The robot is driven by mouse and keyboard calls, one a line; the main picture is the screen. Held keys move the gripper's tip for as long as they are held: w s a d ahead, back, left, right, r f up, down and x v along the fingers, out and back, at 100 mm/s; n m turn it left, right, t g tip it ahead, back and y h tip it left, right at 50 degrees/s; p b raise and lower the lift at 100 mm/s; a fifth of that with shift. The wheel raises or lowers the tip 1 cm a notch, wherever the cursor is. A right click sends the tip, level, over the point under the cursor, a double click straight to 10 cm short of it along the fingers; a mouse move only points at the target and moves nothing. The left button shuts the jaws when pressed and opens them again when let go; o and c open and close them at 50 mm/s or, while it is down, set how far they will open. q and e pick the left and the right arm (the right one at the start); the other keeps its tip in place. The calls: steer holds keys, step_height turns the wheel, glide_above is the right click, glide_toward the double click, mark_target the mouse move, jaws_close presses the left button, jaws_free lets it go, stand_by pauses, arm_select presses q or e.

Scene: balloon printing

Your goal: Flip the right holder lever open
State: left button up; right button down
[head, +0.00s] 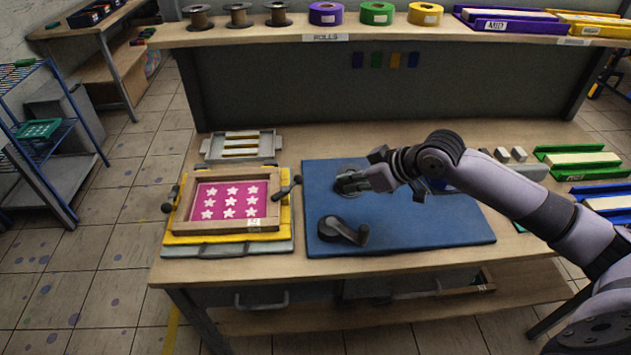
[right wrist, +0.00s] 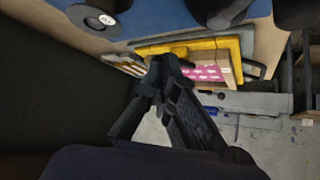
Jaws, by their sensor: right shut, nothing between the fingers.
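The right holder lever (head: 287,189) is a dark handle at the right side of the wooden frame (head: 274,210). It slants down to the left toward the frame; I cannot make it out in the right wrist view. The left lever (head: 173,197) is at the frame's other side. The frame surrounds a pink screen with white stars (head: 228,200), which also shows in the right wrist view (right wrist: 208,73). My right gripper (head: 340,183) is shut and empty above the blue mat, right of the right lever and apart from it. My left gripper is out of view.
The frame sits on a yellow board (head: 228,239). A dark roller-like tool (head: 343,231) lies on the blue mat (head: 448,228). A grey tray (head: 240,146) stands behind the frame. Green bins (head: 580,160) stand at right. A shelf (head: 300,37) with spools and rolls spans the back.

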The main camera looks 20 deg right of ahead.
mark_target(288, 187)
steer(key=p+x, duration=0.1)
steer(key=x, duration=0.6)
steer(key=shift+a, duration=0.15)
steer(key=shift+w+a+f+p, duration=0.15)
steer(key=shift+w+a+p, duration=0.2)
steer(key=shift+w, duration=0.2)
steer(key=shift+w+a+f+p, duration=0.2)
steer(key=shift+w+a+p, duration=0.1)
steer(key=shift+w, duration=0.25)
steer(key=shift+w+a+f, duration=0.3)
steer(key=shift+w+a, duration=0.15)
steer(key=shift+w, duration=0.2)
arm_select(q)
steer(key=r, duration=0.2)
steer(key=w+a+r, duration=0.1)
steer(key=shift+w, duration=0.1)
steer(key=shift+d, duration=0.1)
arm_select(e)
steer(key=shift+w+d, duration=0.1)
steer(key=shift+w, duration=0.05)
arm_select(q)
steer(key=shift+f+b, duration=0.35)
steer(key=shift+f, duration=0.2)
arm_select(e)
steer(key=shift+w+n+y, duration=0.1)
steer(key=shift+n+y, duration=0.2)
steer(key=shift+n, duration=0.1)
